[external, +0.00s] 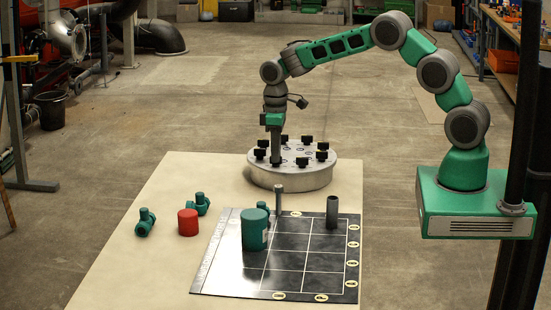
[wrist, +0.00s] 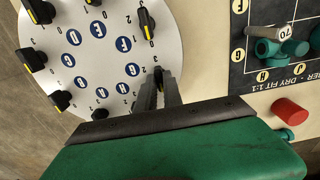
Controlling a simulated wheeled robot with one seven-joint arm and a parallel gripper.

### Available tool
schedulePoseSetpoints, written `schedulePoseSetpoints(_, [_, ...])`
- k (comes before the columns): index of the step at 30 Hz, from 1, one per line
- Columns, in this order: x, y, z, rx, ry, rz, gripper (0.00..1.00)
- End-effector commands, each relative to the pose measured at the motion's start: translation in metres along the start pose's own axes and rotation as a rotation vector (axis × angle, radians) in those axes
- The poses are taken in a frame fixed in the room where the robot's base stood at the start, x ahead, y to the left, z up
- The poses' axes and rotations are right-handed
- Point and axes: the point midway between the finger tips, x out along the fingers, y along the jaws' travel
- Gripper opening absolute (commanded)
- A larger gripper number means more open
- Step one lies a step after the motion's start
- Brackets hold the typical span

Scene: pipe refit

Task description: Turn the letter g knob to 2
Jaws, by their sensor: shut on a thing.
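A round pale dial plate (external: 290,181) with several black knobs around its rim stands on the table; in the wrist view its face (wrist: 100,60) shows blue letter discs and small numbers. My gripper (external: 276,160) reaches straight down onto the near-left part of the plate. In the wrist view its fingers are shut on a black knob (wrist: 158,74) at the plate's right edge, mostly hidden between them. The blue disc beside this knob (wrist: 132,69) looks like G, but I cannot read it surely. The held knob's pointer and setting are hidden.
Neighbouring black knobs (wrist: 146,22) with yellow pointer marks stand close by. A black grid board (external: 290,275) with a teal cylinder (external: 254,230) and upright grey pipes (external: 332,211) lies in front. A red cylinder (external: 188,222) and teal fittings (external: 145,222) stand left of it.

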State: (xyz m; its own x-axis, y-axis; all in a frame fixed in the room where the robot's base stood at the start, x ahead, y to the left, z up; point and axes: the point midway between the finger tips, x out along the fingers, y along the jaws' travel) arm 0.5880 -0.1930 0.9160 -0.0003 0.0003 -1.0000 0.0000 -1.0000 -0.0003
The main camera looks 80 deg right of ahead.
Motion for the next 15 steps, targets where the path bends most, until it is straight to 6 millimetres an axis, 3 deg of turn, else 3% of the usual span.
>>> schedulePoseSetpoints(15, [-0.0005, 0.0002, -0.0001, 0.001, 0.001, 0.0, 0.0])
